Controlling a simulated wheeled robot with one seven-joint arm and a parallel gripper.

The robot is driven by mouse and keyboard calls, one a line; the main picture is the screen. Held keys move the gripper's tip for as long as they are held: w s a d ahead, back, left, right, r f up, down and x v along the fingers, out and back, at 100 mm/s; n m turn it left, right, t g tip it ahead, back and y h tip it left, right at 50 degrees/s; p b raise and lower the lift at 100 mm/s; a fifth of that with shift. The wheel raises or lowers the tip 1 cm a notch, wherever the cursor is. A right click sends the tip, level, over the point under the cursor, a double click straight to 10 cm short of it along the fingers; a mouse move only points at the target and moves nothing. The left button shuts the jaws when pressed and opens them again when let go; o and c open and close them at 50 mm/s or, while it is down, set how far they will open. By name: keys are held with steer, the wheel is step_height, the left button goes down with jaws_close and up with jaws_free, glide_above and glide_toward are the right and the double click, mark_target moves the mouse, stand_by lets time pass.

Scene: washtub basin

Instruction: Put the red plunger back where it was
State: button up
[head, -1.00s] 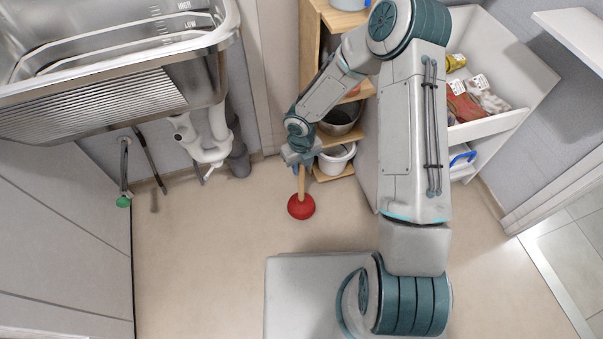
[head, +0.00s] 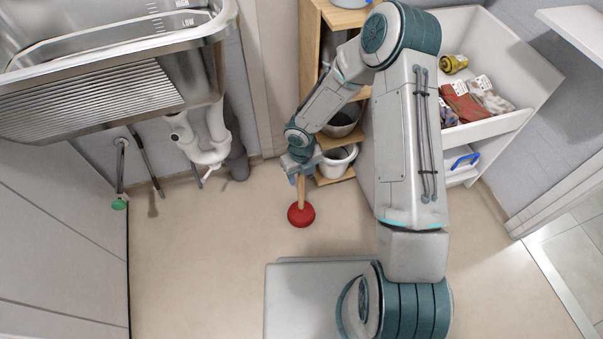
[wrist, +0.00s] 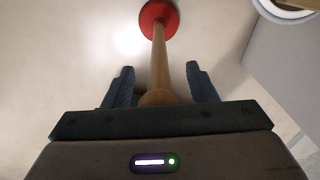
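The red plunger has a red rubber cup (head: 301,214) and a wooden handle (head: 301,190). In the head view it is upright below my gripper (head: 300,166), over the floor beside the shelf. In the wrist view the cup (wrist: 159,15) is at the top and the handle (wrist: 159,65) runs down between the two dark fingers of my gripper (wrist: 159,85). The fingers are apart, with a gap on each side of the handle. I cannot tell for sure whether the cup touches the floor.
A wooden shelf (head: 335,172) with a white bucket (head: 337,162) and a metal pot stands just behind the plunger. A steel sink (head: 90,105) with white pipes (head: 210,150) is at the left. A white cabinet (head: 485,128) holds goods at the right. The floor (head: 200,240) left of the plunger is clear.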

step_height(320, 180, up, 12)
steer(key=p, duration=0.6)
steer(key=shift+r, duration=0.25)
steer(key=s+d+r+m+h, duration=0.1)
steer(key=s+d+r+m, duration=0.2)
steer(key=d+r+m, duration=0.35)
steer(key=s+d+r+m+h, duration=0.2)
steer(key=s+d+r+m, duration=0.15)
steer(key=r+m, duration=0.65)
steer(key=s+d+r+m+y, duration=0.1)
steer(key=s+r+m, duration=0.2)
steer(key=m, duration=0.5)
steer(key=s+d+r+m+y, duration=0.1)
steer(key=s+r+m, duration=0.2)
steer(key=s+m, duration=0.2)
steer(key=s+d+r+m+t+y, duration=0.1)
steer(key=s+r+m, duration=0.2)
steer(key=m, duration=0.8)
steer(key=shift+s+d+r+m, duration=0.2)
steer(key=shift+s+m, duration=0.15)
steer(key=shift+s, duration=0.2)
